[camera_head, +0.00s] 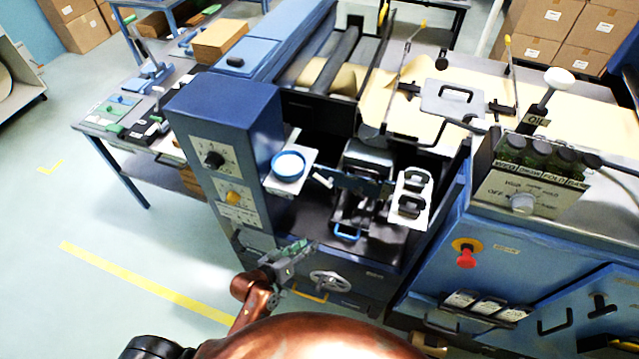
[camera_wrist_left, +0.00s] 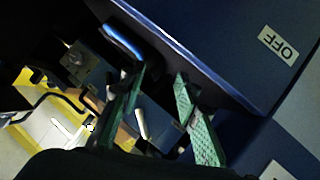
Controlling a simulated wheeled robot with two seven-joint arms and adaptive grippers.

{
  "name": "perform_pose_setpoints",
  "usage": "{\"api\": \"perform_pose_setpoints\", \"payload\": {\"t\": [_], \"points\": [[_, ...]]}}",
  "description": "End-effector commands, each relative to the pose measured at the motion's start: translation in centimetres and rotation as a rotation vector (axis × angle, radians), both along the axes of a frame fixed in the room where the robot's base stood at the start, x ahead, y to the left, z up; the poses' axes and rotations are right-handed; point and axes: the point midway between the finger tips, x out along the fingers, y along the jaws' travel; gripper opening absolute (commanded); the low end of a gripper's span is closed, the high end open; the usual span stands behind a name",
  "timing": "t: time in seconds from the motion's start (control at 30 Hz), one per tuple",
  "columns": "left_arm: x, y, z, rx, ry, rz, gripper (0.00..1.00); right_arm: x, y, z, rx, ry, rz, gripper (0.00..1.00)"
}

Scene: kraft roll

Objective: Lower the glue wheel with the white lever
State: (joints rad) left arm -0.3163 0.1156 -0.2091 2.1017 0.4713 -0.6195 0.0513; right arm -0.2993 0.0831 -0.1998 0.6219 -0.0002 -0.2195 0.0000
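A short white lever (camera_head: 322,180) sticks out at the left end of a dark blue bar (camera_head: 355,184) in the machine's open bay. In the left wrist view a white lever (camera_wrist_left: 141,124) shows between the fingers, further off, apart from them. My left gripper (camera_head: 300,247) is in front of the bay, below and left of the lever. Its green-padded fingers (camera_wrist_left: 162,100) are spread and empty. I cannot make out the glue wheel clearly; the bay is dark. My right gripper is not in view.
A blue-rimmed round dish (camera_head: 289,165) sits on a plate left of the lever. A tall blue control box (camera_head: 228,140) stands at the bay's left. Black handles (camera_head: 411,195) on a white plate are at its right. A handwheel (camera_head: 330,281) is low in front.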

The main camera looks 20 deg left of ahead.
Motion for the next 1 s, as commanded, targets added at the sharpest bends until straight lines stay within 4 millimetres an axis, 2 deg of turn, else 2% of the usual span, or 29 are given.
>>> {"api": "perform_pose_setpoints", "payload": {"t": [0.1,0.37,0.6,0.8,1.0], "points": [[2.0,-0.8,1.0,-0.076,-0.067,0.024,0.29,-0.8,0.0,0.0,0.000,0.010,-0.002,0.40],[6.6,-1.7,3.9,-0.279,-0.236,0.115,0.29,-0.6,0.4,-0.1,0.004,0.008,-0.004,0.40],[10.9,-0.1,6.6,-0.514,-0.417,0.281,0.29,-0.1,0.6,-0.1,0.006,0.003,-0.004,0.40],[12.2,1.5,7.3,-0.611,-0.489,0.377,0.29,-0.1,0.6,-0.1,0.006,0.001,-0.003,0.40],[14.4,1.7,8.0,-0.620,-0.501,0.389,0.29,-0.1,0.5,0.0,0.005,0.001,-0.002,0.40]]}}
